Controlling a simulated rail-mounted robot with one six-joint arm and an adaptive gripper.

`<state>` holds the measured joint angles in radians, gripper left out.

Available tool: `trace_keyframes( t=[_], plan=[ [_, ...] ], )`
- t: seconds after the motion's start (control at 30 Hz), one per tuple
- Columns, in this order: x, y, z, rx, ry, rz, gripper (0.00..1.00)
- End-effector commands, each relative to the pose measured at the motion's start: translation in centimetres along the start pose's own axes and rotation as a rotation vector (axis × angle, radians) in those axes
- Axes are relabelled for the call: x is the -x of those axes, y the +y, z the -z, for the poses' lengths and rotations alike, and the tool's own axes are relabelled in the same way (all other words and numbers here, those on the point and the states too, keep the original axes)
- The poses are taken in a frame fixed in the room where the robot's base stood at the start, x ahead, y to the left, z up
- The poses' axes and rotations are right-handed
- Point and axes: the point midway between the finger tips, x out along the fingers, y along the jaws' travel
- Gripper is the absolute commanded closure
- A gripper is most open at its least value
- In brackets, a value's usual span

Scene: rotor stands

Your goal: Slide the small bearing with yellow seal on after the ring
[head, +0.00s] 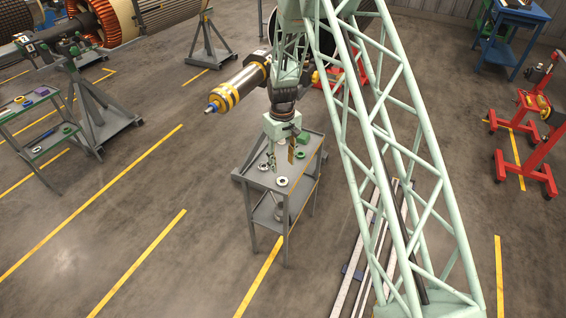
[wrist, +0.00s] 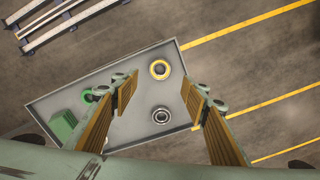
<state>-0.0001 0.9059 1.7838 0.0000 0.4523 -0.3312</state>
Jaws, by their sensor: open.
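The bearing with the yellow seal (wrist: 159,69) lies flat on the grey cart top in the wrist view. It also shows near the cart's front edge in the head view (head: 282,181). My gripper (wrist: 160,100) is open and empty above the cart, its two fingers apart on either side of the bearings; it hangs over the cart in the head view (head: 282,158). The rotor (head: 240,82), with yellow bands and a blue-tipped shaft end (head: 211,108), lies to the left behind the cart. I cannot tell whether a ring is on its shaft.
A second bearing with a dark seal (wrist: 161,116) lies beside the yellow one. A green box (wrist: 64,124) and a green ring (wrist: 88,96) are at the cart's left in the wrist view. Another cart (head: 40,110) with small parts stands at far left.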

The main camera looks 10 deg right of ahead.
Motion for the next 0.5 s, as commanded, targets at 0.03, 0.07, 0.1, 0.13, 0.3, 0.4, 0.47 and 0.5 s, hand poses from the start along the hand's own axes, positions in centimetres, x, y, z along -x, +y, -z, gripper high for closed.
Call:
trace_keyframes(
  t=[0.03, 0.07, 0.1, 0.13, 0.3, 0.4, 0.47, 0.5],
  plan=[
    [0.0, 0.0, 0.0, 0.0, 0.0, 0.0, 0.58],
    [0.0, 0.0, 0.0, 0.0, 0.0, 0.0, 0.58],
    [0.0, 0.0, 0.0, 0.0, 0.0, 0.0, 0.58],
    [0.0, 0.0, 0.0, 0.0, 0.0, 0.0, 0.58],
    [-0.3, 0.0, 0.0, 0.0, 0.0, 0.0, 0.58],
    [-0.7, 0.0, 0.0, 0.0, 0.0, 0.0, 0.58],
    [-1.0, 0.0, 0.0, 0.0, 0.0, 0.0, 0.58],
    [-1.2, 0.0, 0.0, 0.0, 0.0, 0.0, 0.58]
  ],
)
